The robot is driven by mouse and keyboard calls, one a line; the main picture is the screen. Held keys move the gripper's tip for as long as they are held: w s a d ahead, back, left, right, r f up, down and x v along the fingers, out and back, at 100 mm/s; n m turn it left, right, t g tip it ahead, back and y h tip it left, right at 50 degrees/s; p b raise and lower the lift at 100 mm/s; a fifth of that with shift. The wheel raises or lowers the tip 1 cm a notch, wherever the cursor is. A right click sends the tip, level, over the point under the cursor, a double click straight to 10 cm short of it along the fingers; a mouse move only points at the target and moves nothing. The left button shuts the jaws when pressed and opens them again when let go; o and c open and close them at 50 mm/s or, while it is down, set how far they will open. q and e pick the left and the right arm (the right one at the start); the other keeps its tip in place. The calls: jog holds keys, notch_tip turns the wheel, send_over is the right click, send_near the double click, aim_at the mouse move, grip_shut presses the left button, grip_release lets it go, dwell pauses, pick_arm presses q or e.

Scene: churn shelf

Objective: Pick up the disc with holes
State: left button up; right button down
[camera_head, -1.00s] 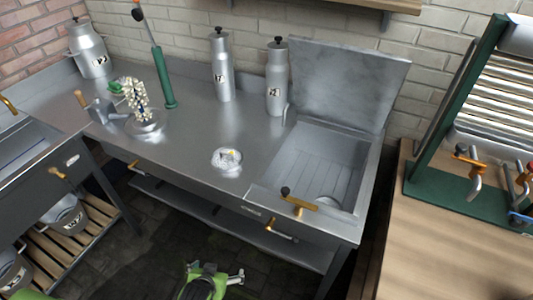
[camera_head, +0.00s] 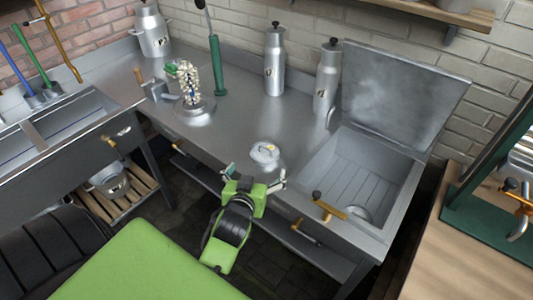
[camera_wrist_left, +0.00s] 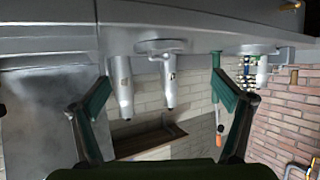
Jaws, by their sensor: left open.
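The disc (camera_head: 264,153) is a small, pale, round piece lying on the steel counter near its front edge. Its holes are too small to make out; a yellowish mark shows on top. My left gripper (camera_head: 255,174) is open and empty just in front of the disc, fingers pointing at the counter and spread to either side of it, apart from it. In the left wrist view, which is upside down, a flat round piece that looks like the disc (camera_wrist_left: 160,46) lies beyond and between the open fingers (camera_wrist_left: 160,85). My right gripper is not in view.
A sink (camera_head: 365,175) with a raised lid (camera_head: 400,95) lies right of the disc. Metal cans (camera_head: 275,65) stand along the wall. A stand with a beaded piece (camera_head: 190,85) is left. The counter around the disc is clear.

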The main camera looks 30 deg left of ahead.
pick_arm(q)
send_near(265, 156)
jog(key=w, duration=0.1)
jog(key=w+a, duration=0.2)
jog(key=w, duration=0.1)
jog(key=shift+f+p, duration=0.15)
jog(key=shift+p, duration=0.25)
jog(key=shift+w+a, duration=0.15)
jog(key=shift+w, duration=0.25)
jog(key=shift+p+x, duration=0.6)
jog(key=shift+x, duration=1.65)
jog(key=c, duration=1.2)
